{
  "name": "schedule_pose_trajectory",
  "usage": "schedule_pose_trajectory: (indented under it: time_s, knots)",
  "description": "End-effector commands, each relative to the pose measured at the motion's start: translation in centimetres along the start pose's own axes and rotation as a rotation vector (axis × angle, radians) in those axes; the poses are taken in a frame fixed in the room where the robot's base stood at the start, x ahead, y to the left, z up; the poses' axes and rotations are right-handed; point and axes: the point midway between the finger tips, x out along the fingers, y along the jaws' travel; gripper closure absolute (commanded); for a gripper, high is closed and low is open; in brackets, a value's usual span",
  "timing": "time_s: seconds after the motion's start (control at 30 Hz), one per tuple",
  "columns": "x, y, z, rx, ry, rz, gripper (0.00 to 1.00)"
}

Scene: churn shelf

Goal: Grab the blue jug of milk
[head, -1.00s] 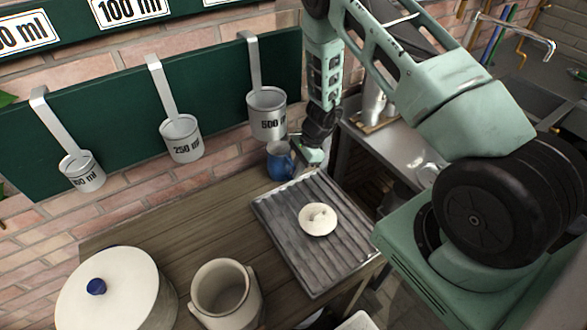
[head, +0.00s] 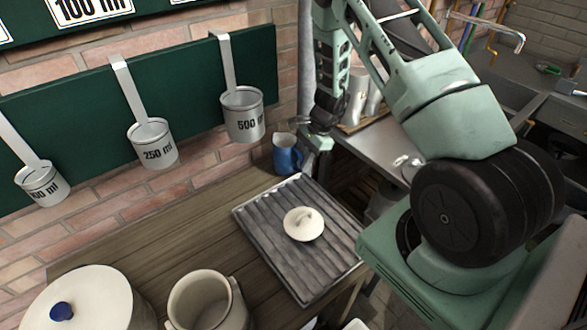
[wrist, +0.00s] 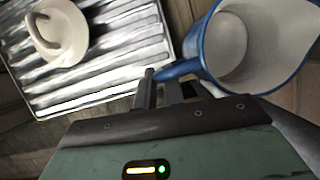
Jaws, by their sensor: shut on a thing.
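The blue jug (head: 287,157) stands upright near the wall at the back of the wooden counter, behind the ridged metal tray. In the wrist view the jug (wrist: 208,52) shows its blue rim and pale, empty-looking inside at the upper right. Its blue handle reaches toward my gripper's fingers. My gripper (head: 313,148) is just right of the jug in the head view. In the wrist view my gripper (wrist: 160,88) is shut on the jug's handle. The fingertips are partly hidden, and whether the jug's base touches the counter is hard to tell.
The ridged metal tray (head: 262,222) with a white lid (head: 303,224) lies in front of the jug. A cream pot (head: 208,303) and a large lidded white container (head: 100,300) stand at the front left. Measuring cups, including the 500 ml cup (head: 243,115), hang above the counter.

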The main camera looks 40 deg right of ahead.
Motion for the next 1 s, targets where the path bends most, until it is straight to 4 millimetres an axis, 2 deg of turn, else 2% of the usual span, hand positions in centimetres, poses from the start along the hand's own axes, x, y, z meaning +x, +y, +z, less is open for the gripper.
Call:
schedule_pose_trajectory:
  time_s: [0.1,0.37,1.0]
  knots:
    - [-0.4,0.0,-1.6,0.001,0.001,-0.003,1.00]
    - [-1.7,0.1,-4.0,0.000,0.001,-0.003,1.00]
    - [-9.1,0.0,-0.7,-0.002,0.001,-0.003,1.00]
